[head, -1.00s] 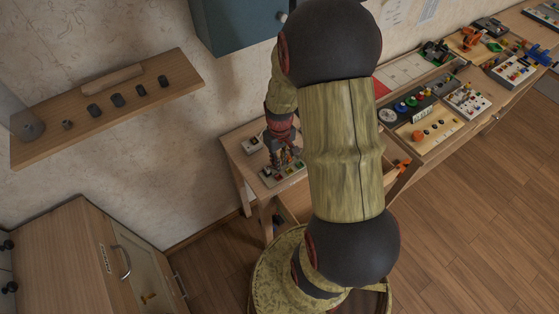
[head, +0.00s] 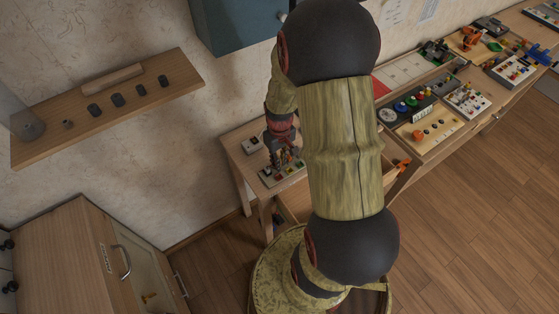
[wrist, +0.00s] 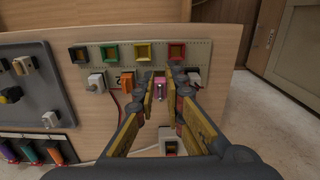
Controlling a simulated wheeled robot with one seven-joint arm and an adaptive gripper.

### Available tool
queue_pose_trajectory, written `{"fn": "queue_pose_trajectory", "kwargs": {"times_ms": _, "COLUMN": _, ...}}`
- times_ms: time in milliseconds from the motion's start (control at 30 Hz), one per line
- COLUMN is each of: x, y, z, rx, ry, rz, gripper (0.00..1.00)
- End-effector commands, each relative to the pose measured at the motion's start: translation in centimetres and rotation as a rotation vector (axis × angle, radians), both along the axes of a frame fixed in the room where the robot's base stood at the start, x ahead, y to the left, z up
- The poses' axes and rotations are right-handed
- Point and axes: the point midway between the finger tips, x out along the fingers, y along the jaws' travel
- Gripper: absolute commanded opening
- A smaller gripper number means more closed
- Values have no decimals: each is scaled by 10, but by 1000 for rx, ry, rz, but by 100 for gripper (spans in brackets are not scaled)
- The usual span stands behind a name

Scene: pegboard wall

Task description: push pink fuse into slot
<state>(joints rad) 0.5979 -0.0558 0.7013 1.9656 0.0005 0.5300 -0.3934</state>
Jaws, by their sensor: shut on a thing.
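The pink fuse (wrist: 160,89) is between the fingertips of my gripper (wrist: 160,97) in the wrist view. My gripper is shut on it. In the head view my gripper (head: 283,160) is over the panel (head: 268,181) on the small table, and the fuse is too small to make out.
An orange fuse (wrist: 127,82) and a grey-white piece (wrist: 96,83) stand left of my fingers, and another grey piece (wrist: 194,76) is just right. A dark grey board (wrist: 38,90) lies further left. A white block (head: 252,145) sits on the table behind.

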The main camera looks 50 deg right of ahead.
Motion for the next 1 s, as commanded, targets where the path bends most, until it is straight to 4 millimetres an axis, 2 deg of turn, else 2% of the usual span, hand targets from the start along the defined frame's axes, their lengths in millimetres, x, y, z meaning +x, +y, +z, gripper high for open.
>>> {"fn": "queue_pose_trajectory", "kwargs": {"times_ms": 500, "x": 0, "y": 0, "z": -13, "rx": 0, "ry": 1, "rz": 0, "gripper": 0}}
{"fn": "queue_pose_trajectory", "kwargs": {"times_ms": 533, "x": 0, "y": 0, "z": -12, "rx": 0, "ry": 0, "rz": 0, "gripper": 12}}
{"fn": "queue_pose_trajectory", "kwargs": {"times_ms": 900, "x": 0, "y": 0, "z": -12, "rx": 0, "ry": 1, "rz": 0, "gripper": 32}}
{"fn": "queue_pose_trajectory", "kwargs": {"times_ms": 1000, "x": 0, "y": 0, "z": -12, "rx": 0, "ry": 1, "rz": 0, "gripper": 32}}
